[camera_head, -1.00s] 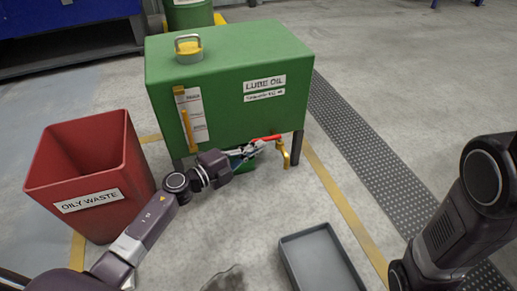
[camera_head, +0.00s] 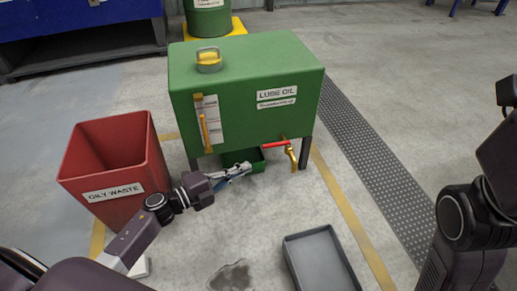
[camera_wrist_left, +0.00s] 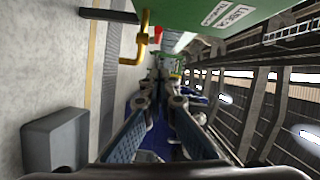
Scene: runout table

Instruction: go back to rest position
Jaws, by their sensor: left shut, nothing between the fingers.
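My left gripper (camera_head: 243,169) is shut and empty, just left of and below the tap's red lever (camera_head: 275,144), apart from it. In the left wrist view, my left gripper's (camera_wrist_left: 163,105) blue-padded fingers reach forward. The brass tap (camera_head: 291,158) is on the front of the green lube oil tank (camera_head: 240,112); its red lever points left. The tap also shows in the left wrist view (camera_wrist_left: 143,40). My right arm stands at the right edge of the head view; its gripper is out of sight.
A red oily waste bin (camera_head: 115,172) stands left of the tank, near my left arm. A small green container (camera_head: 257,160) is under the tank, partly behind the gripper. A grey tray (camera_head: 318,262) and a dark floor stain (camera_head: 231,276) lie in front. Open floor is between.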

